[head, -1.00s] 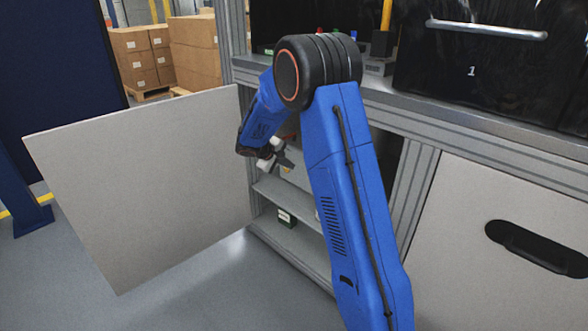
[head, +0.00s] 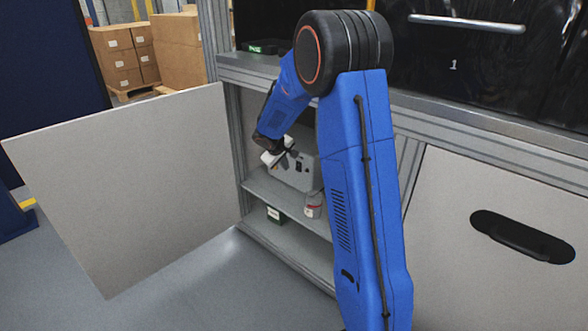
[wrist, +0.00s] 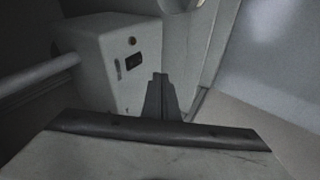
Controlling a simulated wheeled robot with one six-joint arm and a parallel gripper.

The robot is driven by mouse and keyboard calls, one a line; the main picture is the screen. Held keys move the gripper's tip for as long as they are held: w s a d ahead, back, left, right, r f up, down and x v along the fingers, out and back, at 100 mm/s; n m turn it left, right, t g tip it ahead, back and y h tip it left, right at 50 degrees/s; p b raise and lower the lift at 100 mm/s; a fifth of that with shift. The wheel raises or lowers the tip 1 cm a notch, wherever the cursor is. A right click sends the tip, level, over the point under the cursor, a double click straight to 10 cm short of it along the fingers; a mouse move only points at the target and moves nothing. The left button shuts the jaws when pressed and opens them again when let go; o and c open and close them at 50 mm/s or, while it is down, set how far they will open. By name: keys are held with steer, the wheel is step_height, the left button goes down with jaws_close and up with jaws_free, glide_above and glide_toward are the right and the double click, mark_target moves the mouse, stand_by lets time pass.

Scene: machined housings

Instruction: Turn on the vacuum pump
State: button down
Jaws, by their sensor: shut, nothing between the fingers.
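The vacuum pump, a pale grey box (head: 297,171), stands on the upper shelf inside the open cabinet. In the wrist view the pump (wrist: 97,65) shows a dark switch (wrist: 134,61) with a small round brown part above it. A pale tube runs from its left side. My gripper (head: 293,153) is in front of the pump at the cabinet opening; in the wrist view its fingers (wrist: 160,95) are together and empty, below and right of the switch. I cannot tell from these views whether the fingers touch the pump. My arm hides the right part of the cabinet.
The open cabinet door (head: 120,190) stands out to the left. A closed panel with a dark handle (head: 522,237) is at right. Floor is clear in front.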

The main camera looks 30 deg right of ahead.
mark_target(298, 167)
steer(key=shift+s+d+r+m+t+y, duration=0.3)
steer(key=shift+s+d+r+t+y, duration=0.1)
steer(key=shift+d+r+t+y, duration=0.3)
steer(key=shift+f, duration=0.1)
steer(key=w+d+f, duration=0.6)
steer(key=f, duration=0.2)
steer(key=shift+w+d+f, duration=0.15)
steer(key=shift+d+f, duration=0.15)
steer(key=shift+d, duration=0.1)
stand_by(0.3)
